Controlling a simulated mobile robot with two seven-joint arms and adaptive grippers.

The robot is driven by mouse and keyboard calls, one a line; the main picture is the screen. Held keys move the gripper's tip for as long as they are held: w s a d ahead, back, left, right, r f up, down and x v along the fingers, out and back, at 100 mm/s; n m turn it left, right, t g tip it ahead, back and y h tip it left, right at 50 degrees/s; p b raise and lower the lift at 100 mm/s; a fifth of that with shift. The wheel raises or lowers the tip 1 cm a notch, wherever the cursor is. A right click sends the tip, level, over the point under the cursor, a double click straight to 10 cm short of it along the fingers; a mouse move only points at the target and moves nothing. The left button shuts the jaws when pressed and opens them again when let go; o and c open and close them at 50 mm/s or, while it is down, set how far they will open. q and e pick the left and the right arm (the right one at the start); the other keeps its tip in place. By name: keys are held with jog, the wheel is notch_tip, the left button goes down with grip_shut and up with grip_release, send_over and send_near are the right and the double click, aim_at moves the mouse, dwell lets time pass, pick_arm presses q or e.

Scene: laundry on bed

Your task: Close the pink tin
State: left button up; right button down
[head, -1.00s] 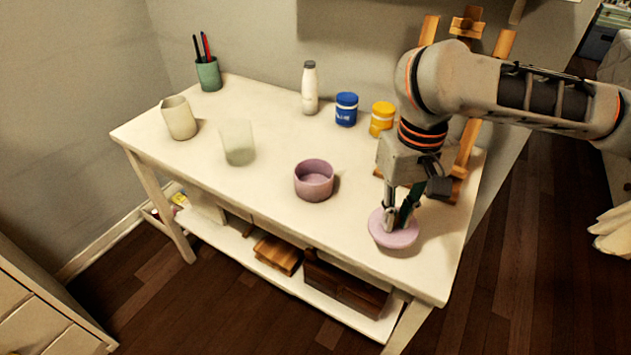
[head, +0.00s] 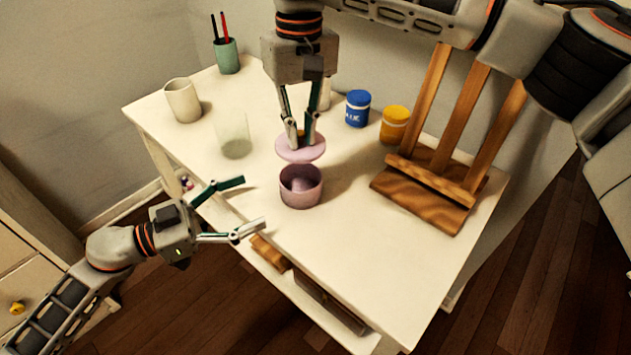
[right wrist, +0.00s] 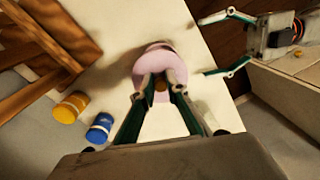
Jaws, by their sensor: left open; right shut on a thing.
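The pink tin (head: 302,192) stands upright and uncovered on the white table. My right gripper (head: 299,140) is shut on the knob of the pink lid (head: 301,153) and holds it above the tin, slightly toward its back. The lid also shows in the right wrist view (right wrist: 145,67), where it hides most of the tin. My left gripper (head: 252,206) is open and empty at the table's front edge, left of the tin. It also shows in the right wrist view (right wrist: 244,42).
A clear glass (head: 233,136), a cream cup (head: 183,101) and a green pen holder (head: 227,56) stand at the left. A blue jar (head: 358,108), a yellow jar (head: 394,124) and a wooden easel (head: 430,203) stand at the right. The front right of the table (head: 370,270) is clear.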

aim_at(318, 175)
pick_arm(q)
jog(key=shift+w+g, duration=0.2)
jog(key=shift+g, duration=0.1)
pick_arm(e)
jog(key=shift+w+a+r, duration=0.1)
jog(key=shift+a+r, duration=0.05)
jog(key=shift+a, duration=0.1)
pick_arm(q)
jog(key=shift+d, duration=0.1)
jog(key=x, duration=1.2)
jog(key=shift+f, duration=0.1)
jog(key=c, duration=1.7)
pick_arm(e)
jog(key=shift+d+f, duration=0.1)
jog(key=shift+f, duration=2.45)
